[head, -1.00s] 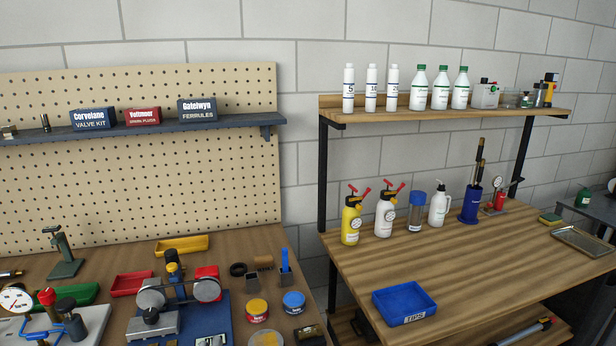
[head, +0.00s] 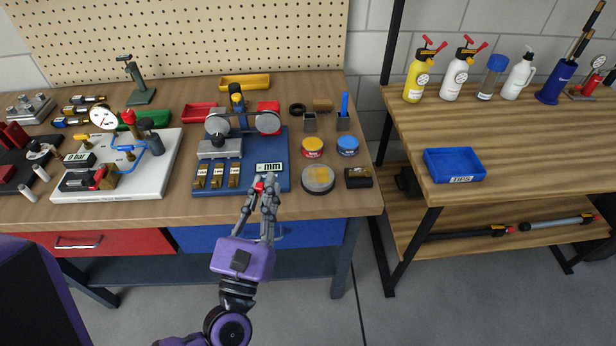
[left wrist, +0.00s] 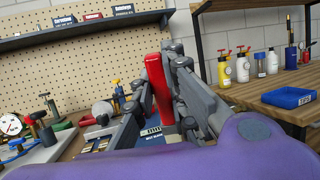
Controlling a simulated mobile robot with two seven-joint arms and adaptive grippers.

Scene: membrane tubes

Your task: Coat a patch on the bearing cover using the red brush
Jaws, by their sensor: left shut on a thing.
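My left gripper (head: 262,192) is shut on the red brush (head: 259,186), over the front edge of the workbench, near the blue base plate. In the left wrist view the brush's red handle (left wrist: 157,85) stands nearly upright between the fingers of my left gripper (left wrist: 165,80). Its lower end shows pale below the handle. The blue base plate (head: 270,150) carries two grey discs on a fixture (head: 240,121). I cannot tell for certain which piece is the bearing cover. My right gripper is out of view.
A yellow-lidded tin (head: 312,146) and a blue-lidded tin (head: 347,145) stand right of the plate. A blue tray (head: 453,164) is on the right-hand bench.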

